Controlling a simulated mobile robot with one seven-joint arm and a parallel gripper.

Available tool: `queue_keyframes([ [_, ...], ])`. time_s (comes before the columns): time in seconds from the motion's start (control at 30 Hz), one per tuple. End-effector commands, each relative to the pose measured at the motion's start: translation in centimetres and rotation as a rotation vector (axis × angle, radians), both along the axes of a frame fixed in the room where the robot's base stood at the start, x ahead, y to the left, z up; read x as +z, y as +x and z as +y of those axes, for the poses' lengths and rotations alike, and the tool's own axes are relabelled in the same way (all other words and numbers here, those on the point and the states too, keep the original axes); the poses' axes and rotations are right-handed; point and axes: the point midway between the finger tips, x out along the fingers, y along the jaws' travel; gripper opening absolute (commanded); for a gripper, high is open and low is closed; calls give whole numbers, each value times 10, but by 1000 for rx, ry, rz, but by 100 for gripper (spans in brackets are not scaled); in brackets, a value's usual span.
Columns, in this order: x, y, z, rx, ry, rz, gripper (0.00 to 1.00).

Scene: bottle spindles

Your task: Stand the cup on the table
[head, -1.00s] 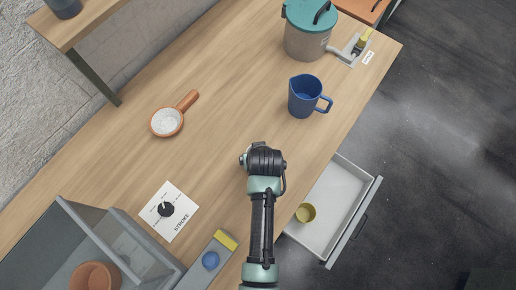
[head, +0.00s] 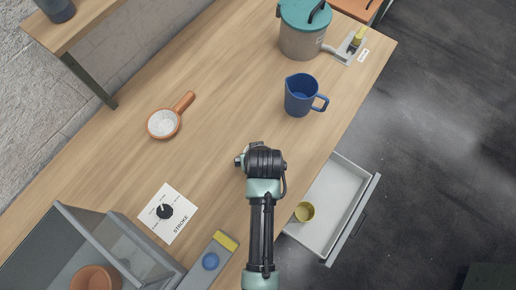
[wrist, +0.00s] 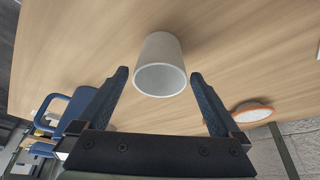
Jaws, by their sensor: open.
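A pale grey-white cup (wrist: 158,50) shows in the wrist view, ahead of and between the spread fingers of my gripper (wrist: 160,74). Its mouth faces the lower part of this upside-down view and its grey inside shows. It looks upright, but I cannot tell for sure, nor whether its base rests flat on the wooden table (head: 215,105). The fingers are open, with a gap on both sides of the cup. In the head view my arm hides the cup and the fingertips.
A blue pitcher (head: 300,95) stands right of my arm, beyond it. A small orange pan (head: 163,123) lies to the left. A lidded container (head: 300,40) stands at the back. An open drawer (head: 335,205) juts out at right. The table between pan and pitcher is clear.

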Motion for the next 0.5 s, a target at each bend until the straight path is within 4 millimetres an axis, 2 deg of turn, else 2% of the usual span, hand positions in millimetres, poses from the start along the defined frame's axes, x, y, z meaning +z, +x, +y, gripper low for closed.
queue_keyframes([
  [0.3,54,-22,-4,1,-1,-4,100],
  [0.5,77,-31,-5,0,0,-1,100],
])
